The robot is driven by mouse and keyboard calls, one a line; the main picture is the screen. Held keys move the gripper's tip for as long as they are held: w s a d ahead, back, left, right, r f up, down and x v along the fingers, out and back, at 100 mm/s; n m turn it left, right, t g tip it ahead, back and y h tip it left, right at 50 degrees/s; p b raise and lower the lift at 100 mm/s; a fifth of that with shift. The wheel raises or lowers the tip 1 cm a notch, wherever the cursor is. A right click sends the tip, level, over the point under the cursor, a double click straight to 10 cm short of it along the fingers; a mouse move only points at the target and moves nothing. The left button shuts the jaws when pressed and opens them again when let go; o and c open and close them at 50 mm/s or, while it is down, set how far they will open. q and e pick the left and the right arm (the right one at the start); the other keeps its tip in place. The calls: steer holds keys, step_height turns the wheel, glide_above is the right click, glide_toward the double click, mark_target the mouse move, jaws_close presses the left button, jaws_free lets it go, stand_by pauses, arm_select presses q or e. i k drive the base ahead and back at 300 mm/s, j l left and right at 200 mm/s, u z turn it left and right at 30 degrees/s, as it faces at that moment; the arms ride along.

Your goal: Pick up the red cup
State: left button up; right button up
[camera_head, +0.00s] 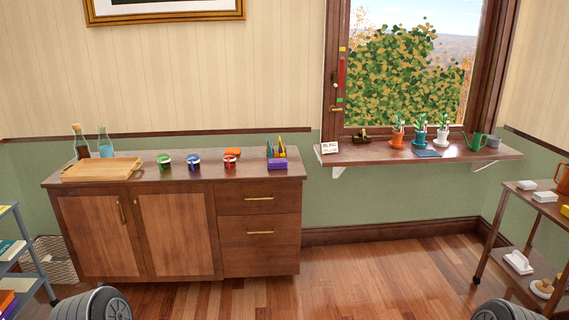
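A small red cup-like container (231,158) stands upright on the wooden cabinet top. Its finer shape is too small to tell. A similar blue one (194,161) and a green one (164,162) stand in a row to its left, apart from each other. An orange-red mug-like thing (563,178) stands on the cart at the right edge, cut off by the frame. Neither of my grippers is in view; only rounded dark grey parts that seem to be mine show at the bottom.
A windowsill shelf (360,154) carries pots and a green watering can (478,142). Shelved carts stand at both sides. The middle floor is clear.

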mark_target(229, 158)
steer(key=i, duration=2.2)
steer(key=i+z, duration=0.1)
steer(key=z, duration=0.25)
